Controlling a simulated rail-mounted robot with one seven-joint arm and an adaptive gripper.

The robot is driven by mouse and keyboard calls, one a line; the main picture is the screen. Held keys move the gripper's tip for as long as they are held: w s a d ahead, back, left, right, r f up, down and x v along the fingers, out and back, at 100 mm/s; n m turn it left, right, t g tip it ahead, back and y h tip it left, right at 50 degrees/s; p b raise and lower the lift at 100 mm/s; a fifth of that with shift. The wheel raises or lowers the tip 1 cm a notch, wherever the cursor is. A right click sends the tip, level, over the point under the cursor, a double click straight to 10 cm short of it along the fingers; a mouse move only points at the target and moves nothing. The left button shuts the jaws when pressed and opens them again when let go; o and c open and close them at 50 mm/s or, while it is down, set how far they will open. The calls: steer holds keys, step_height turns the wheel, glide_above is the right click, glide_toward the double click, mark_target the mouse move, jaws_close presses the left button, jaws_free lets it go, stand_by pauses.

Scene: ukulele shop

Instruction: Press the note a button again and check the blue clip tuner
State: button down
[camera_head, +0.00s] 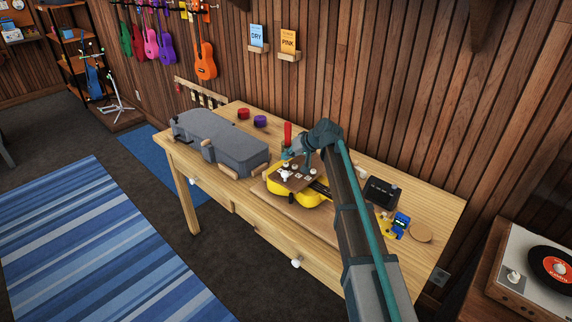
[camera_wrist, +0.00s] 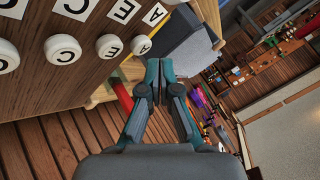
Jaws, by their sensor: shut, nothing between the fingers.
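A brown board (camera_head: 295,180) with white buttons lies over the yellow ukulele (camera_head: 314,200) on the bench. In the wrist view, the buttons stand beside the letter cards, and the a button (camera_wrist: 140,45) is at the end of the row, by the A card (camera_wrist: 155,14). My gripper (camera_wrist: 165,66) is shut and empty, with its fingertips close to the a button; contact cannot be told. In the head view, the blue clip tuner (camera_head: 401,220) sits at the yellow headstock, right of my arm. Its display is too small to read.
A grey instrument case (camera_head: 220,142) lies left of the ukulele. Red (camera_head: 244,113) and purple (camera_head: 260,121) round items sit behind it. A black box (camera_head: 382,192) and a round wooden disc (camera_head: 421,233) are on the right. The bench's front left is clear.

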mark_target(287, 164)
steer(key=shift+f, duration=0.1)
stand_by(0.4)
steer(key=shift+f+b, duration=0.35)
steer(key=shift+f+b, duration=0.3)
steer(key=shift+f, duration=0.25)
stand_by(0.8)
steer(key=shift+r, duration=0.25)
steer(key=shift+r+p, duration=0.4)
steer(key=shift+r, duration=0.35)
steer(key=shift+r, duration=0.1)
steer(key=shift+r+p, duration=1)
steer(key=shift+r, duration=1.4)
